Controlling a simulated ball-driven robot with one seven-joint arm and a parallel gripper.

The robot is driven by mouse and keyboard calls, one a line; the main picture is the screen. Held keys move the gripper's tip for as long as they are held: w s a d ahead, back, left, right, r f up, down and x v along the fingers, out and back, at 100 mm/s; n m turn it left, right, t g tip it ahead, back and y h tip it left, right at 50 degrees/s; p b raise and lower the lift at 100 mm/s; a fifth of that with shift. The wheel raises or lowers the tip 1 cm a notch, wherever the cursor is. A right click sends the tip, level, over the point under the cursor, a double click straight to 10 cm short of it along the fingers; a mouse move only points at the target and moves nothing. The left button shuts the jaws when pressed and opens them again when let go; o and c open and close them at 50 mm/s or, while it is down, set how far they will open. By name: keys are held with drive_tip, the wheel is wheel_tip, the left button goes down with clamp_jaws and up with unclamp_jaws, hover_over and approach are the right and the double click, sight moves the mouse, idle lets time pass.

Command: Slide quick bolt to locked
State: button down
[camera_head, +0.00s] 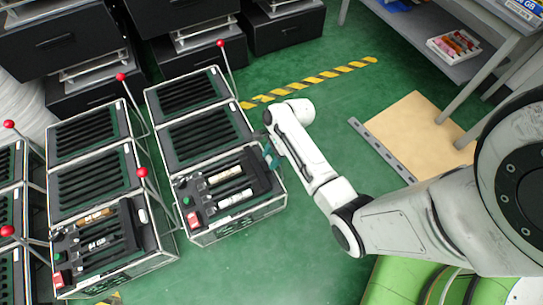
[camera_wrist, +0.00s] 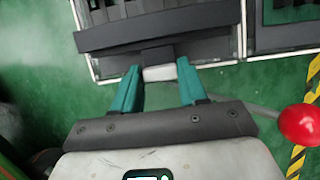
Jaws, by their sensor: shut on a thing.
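A low framed fixture (camera_head: 208,160) with dark slatted panels stands left of my arm in the head view. Its front section carries dark tracks, pale labelled pieces and a red block. My gripper (camera_wrist: 159,72) is at this section's right edge, with its teal fingers pointing at the fixture. The fingers are shut on a pale block (camera_wrist: 158,74) at the end of a dark tab, which I take to be the quick bolt's handle. In the head view the gripper (camera_head: 271,156) is small and the handle is hidden, so the bolt's position cannot be told.
A lever with a red ball (camera_wrist: 300,124) is close to the gripper's right side in the wrist view. A similar fixture (camera_head: 95,205) stands to the left, and black drawer units (camera_head: 60,45) are behind. Green floor (camera_head: 270,260) is clear in front.

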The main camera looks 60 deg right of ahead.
sight(255, 167)
drive_tip(key=shift+w+a+r+p, duration=0.15)
drive_tip(key=shift+a+p, duration=0.15)
drive_tip(key=shift+p, duration=0.1)
drive_tip(key=w+a+p, duration=0.2)
drive_tip(key=a+p, duration=0.1)
drive_tip(key=shift+w+a, duration=0.1)
drive_tip(key=shift+a, duration=0.1)
drive_tip(key=shift+w+a+p, duration=0.25)
drive_tip(key=shift+p, duration=0.05)
drive_tip(key=c, duration=0.6)
unclamp_jaws()
drive_tip(key=shift+a, duration=0.1)
